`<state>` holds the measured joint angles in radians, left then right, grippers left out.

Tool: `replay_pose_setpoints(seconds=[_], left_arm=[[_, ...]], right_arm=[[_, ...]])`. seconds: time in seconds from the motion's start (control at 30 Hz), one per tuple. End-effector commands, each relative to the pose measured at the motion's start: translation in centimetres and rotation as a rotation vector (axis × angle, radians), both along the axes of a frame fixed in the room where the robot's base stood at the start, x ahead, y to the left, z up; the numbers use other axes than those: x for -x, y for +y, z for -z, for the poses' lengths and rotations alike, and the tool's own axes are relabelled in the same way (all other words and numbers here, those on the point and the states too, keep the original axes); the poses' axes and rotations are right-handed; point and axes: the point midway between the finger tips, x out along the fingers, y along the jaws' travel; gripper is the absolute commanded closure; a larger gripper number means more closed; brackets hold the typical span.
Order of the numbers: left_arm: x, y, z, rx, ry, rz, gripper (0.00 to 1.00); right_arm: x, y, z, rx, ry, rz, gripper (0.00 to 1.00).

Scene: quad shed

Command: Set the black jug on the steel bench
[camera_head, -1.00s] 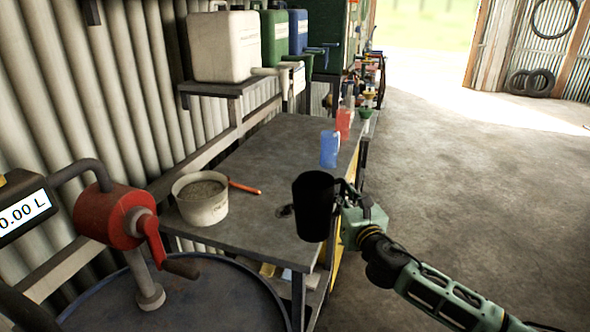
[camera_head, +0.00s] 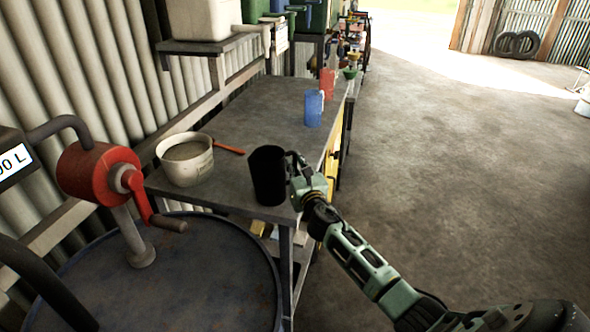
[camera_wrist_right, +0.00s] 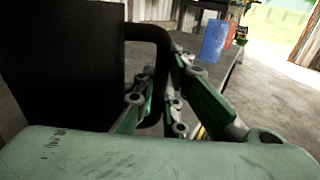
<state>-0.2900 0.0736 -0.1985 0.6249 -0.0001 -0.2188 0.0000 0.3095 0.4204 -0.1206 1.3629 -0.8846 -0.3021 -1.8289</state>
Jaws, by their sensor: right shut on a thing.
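The black jug (camera_head: 267,176) is upright at the near right end of the steel bench (camera_head: 262,122). Its base looks to be at the bench top, but I cannot tell whether it touches. My right gripper (camera_head: 298,172) is shut on the jug's handle from the right side. In the right wrist view the jug (camera_wrist_right: 65,65) fills the left, and its handle (camera_wrist_right: 160,62) passes between the fingers of the gripper (camera_wrist_right: 165,95). My left gripper is not in view.
A white bucket (camera_head: 187,163) and a red-orange tool (camera_head: 229,149) are left of the jug. A blue jug (camera_head: 314,108) and a red one (camera_head: 327,82) stand farther back. A drum (camera_head: 190,290) with a red hand pump (camera_head: 98,174) is at front left. Open floor lies to the right.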

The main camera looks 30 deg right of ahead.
Motion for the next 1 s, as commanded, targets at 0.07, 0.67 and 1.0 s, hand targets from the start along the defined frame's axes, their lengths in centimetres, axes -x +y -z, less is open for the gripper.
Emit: replay_pose_setpoints(seconds=[0.07,0.67,1.0], left_arm=[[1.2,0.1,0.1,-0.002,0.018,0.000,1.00],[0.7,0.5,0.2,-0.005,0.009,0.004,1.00],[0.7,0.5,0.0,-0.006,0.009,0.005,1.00]], right_arm=[[0.0,0.0,0.1,-0.001,-0.001,0.000,1.00],[0.0,0.0,0.2,0.000,-0.001,0.000,0.71],[0.8,0.1,0.1,0.002,0.001,0.000,0.71]])
